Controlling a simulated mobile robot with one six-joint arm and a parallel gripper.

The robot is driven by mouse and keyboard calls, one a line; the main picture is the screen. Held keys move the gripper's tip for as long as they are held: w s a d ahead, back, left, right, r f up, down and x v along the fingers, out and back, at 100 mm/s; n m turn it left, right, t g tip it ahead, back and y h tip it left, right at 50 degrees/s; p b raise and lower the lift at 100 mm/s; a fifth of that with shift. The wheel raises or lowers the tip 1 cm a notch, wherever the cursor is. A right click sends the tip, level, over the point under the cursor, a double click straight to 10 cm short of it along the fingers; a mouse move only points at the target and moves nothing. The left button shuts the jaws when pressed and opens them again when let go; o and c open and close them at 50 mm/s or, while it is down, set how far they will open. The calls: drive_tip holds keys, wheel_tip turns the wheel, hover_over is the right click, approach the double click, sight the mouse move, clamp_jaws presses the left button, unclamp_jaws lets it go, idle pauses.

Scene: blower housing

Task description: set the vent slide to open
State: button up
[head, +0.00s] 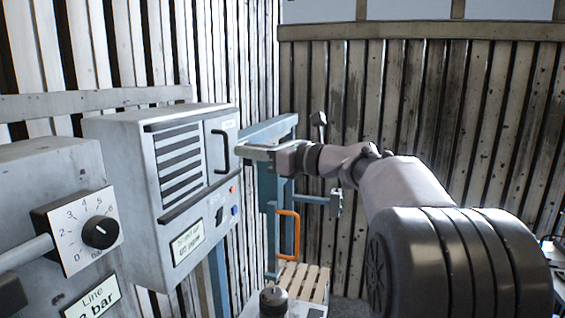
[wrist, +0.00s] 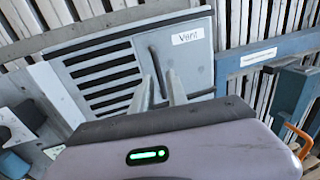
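The vent slide (head: 221,150) is a grey panel with a black upright bar handle, on the right part of the blower housing's front. In the wrist view the slide (wrist: 193,62) carries a "Vent" label. Dark louvre slots (head: 180,165) show uncovered to its left. My gripper (head: 245,151) is just right of the handle in the head view. In the wrist view my gripper (wrist: 161,82) has its two fingers apart, with the lower handle in line between them. Whether they touch the handle cannot be told.
The grey blower housing (head: 125,190) has small buttons below the slide. A dial box (head: 80,230) stands nearer at left. A blue frame (head: 267,190) with an orange handle (head: 288,234) stands close behind and below my gripper. A wooden pallet (head: 309,282) is lower down.

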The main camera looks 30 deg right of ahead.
drive_tip(key=b+v, duration=0.2)
drive_tip(key=v, duration=0.8)
drive_tip(key=shift+s+d, duration=0.25)
drive_tip(key=shift+s, duration=0.05)
drive_tip(key=s+a+f+n+g+h+b, duration=0.15)
drive_tip(key=s+a+f+n+b, duration=0.35)
drive_tip(key=f, duration=0.6)
drive_tip(key=s+a+f+n+g+b, duration=0.2)
drive_tip(key=a+f+g+b, duration=0.1)
drive_tip(key=a+f+b, duration=0.65)
drive_tip(key=s+a+f+n+g+h+b, duration=0.1)
drive_tip(key=s+a+f+n+g+b, duration=0.25)
drive_tip(key=f, duration=0.95)
drive_tip(key=s+f+n+h+b, duration=0.1)
drive_tip(key=s+f+n+b, duration=0.3)
drive_tip(key=f, duration=0.6)
drive_tip(key=s+a+f+n+h+b, duration=0.1)
drive_tip(key=s+f+n+b, duration=0.4)
drive_tip(key=f, duration=0.6)
drive_tip(key=s+a+f+n+g+h+b, duration=0.1)
drive_tip(key=s+f+n+h+b, duration=0.2)
drive_tip(key=f, duration=0.7)
drive_tip(key=s+n+b, duration=0.2)
drive_tip(key=s+b, duration=0.2)
drive_tip(key=b, duration=0.1)
drive_tip(key=shift+s+a+f, duration=0.15)
drive_tip(key=shift+s+f, duration=0.05)
drive_tip(key=shift+h, duration=0.25)
